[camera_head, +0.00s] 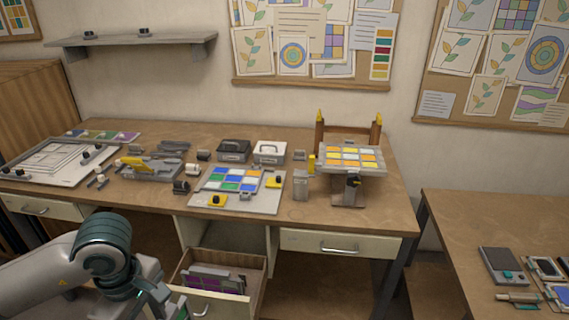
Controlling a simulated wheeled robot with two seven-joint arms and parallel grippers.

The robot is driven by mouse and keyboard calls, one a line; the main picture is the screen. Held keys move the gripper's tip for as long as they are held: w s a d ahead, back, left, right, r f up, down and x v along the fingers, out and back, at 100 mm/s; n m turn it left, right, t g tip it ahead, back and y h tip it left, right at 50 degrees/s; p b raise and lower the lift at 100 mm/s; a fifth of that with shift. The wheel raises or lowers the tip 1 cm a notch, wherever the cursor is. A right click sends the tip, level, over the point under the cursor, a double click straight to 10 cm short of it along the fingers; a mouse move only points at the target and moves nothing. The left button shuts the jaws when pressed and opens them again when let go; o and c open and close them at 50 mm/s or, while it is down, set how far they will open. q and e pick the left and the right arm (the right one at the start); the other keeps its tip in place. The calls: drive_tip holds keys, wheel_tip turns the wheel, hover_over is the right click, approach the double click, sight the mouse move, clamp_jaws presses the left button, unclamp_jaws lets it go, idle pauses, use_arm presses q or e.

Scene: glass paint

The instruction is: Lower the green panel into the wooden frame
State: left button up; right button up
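I cannot tell which piece is the green panel. Small green tiles show among blue and white ones on a flat grey board (265,203) on the workbench. A dark purple panel (212,281) with grey pieces stands in the open drawer. An upright wooden frame (319,133) with yellow-tipped posts stands at the bench's right rear, behind a tilted yellow, orange and white tile panel (350,155) on a stand. My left gripper (155,303) is at the bottom edge, left of the drawer and mostly cut off; its fingers are unclear. My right gripper is out of view.
The open drawer (258,285) juts out below the workbench (395,212). A white board (70,180), a grey tool holder (150,172) and two cases (234,153) crowd the bench. A second table (465,235) with devices is at right. A wall shelf (135,40) hangs above.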

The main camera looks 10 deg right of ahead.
use_arm(q)
drive_tip(key=shift+w+a+f+m+b, duration=0.15)
drive_tip(key=shift+a+f+m+b, duration=0.6)
drive_tip(key=shift+m, duration=1.4)
drive_tip(key=shift+w+a+f+m+b, duration=0.25)
drive_tip(key=shift+f+m+b, duration=0.25)
drive_tip(key=shift+m+b, duration=1.1)
drive_tip(key=shift+w+a+f+m+b, duration=0.1)
drive_tip(key=shift+a+f+m+b, duration=0.4)
drive_tip(key=shift+m, duration=2.15)
drive_tip(key=shift+f, duration=0.1)
